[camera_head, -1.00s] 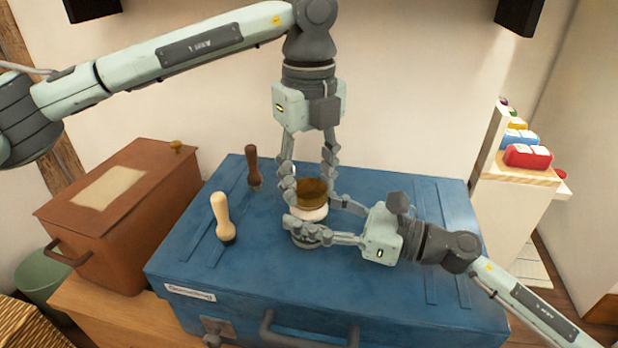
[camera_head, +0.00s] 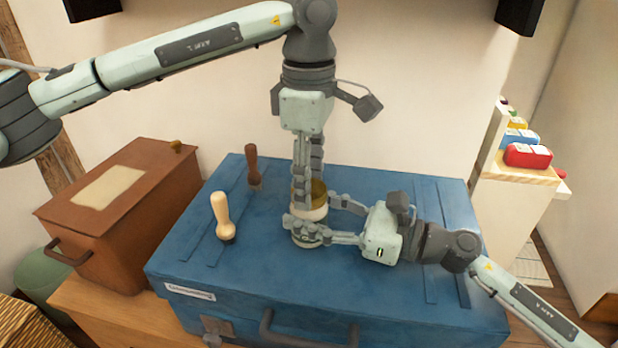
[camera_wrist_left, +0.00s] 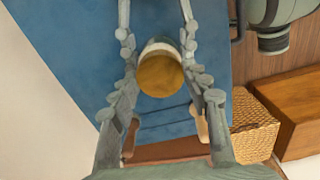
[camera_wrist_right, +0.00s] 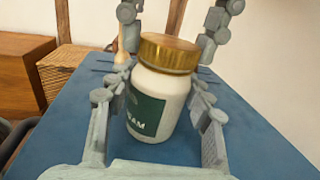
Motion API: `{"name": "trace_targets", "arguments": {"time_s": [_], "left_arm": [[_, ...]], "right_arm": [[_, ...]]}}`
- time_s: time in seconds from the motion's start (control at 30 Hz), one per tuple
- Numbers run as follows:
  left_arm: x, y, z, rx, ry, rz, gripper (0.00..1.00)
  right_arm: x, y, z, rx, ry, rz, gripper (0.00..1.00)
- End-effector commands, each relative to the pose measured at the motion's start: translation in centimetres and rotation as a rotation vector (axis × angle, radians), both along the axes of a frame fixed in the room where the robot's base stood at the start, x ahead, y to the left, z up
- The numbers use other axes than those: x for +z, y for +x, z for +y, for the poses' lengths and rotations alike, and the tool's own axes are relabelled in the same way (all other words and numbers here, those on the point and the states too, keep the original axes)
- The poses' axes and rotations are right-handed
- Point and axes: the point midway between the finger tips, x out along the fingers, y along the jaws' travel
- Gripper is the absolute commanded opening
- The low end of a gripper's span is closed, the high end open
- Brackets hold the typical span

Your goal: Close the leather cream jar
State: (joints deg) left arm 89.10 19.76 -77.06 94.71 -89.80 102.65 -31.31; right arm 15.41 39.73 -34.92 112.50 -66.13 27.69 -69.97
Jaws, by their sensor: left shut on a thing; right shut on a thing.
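The leather cream jar (camera_wrist_right: 156,105) is white with a dark green label and stands upright on the blue chest (camera_head: 400,285). Its gold lid (camera_wrist_left: 160,75) is on top of the jar's mouth; the right wrist view shows no clear gap under it, but I cannot tell how tight it is. My left gripper (camera_head: 308,192) comes down from above and is shut on the lid. My right gripper (camera_head: 318,222) reaches in level from the right and is shut on the jar body. In the head view the fingers hide much of the jar.
A pale-handled brush (camera_head: 221,215) and a dark-handled brush (camera_head: 252,165) stand on the chest, left of the jar. A brown box (camera_head: 120,215) is further left. A white shelf with colored items (camera_head: 527,155) is at the right. The chest's right side is mostly free.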

Motion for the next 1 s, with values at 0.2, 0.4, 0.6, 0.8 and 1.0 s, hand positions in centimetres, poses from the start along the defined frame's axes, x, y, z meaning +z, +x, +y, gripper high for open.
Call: {"name": "trace_targets", "arguments": {"time_s": [0.2,0.4,0.6,0.8,1.0], "left_arm": [[-0.03,0.0,0.01,-0.553,0.0,0.0,0.12],[-0.05,0.0,0.01,-0.817,0.0,0.0,0.12],[-0.05,0.01,0.02,-0.814,0.0,0.0,0.59],[-0.05,0.01,0.02,-0.813,0.0,0.0,0.7],[0.07,0.01,0.01,-0.813,0.0,0.0,0.7]], "right_arm": [[0.02,0.02,-0.01,0.0,0.0,0.0,0.0],[0.01,0.01,-0.02,0.0,0.0,0.0,0.0],[0.01,0.01,-0.02,-0.001,0.0,0.0,0.0],[0.01,0.01,-0.02,-0.001,0.0,0.0,0.0],[0.02,0.01,-0.02,-0.001,0.0,0.0,0.0]]}}
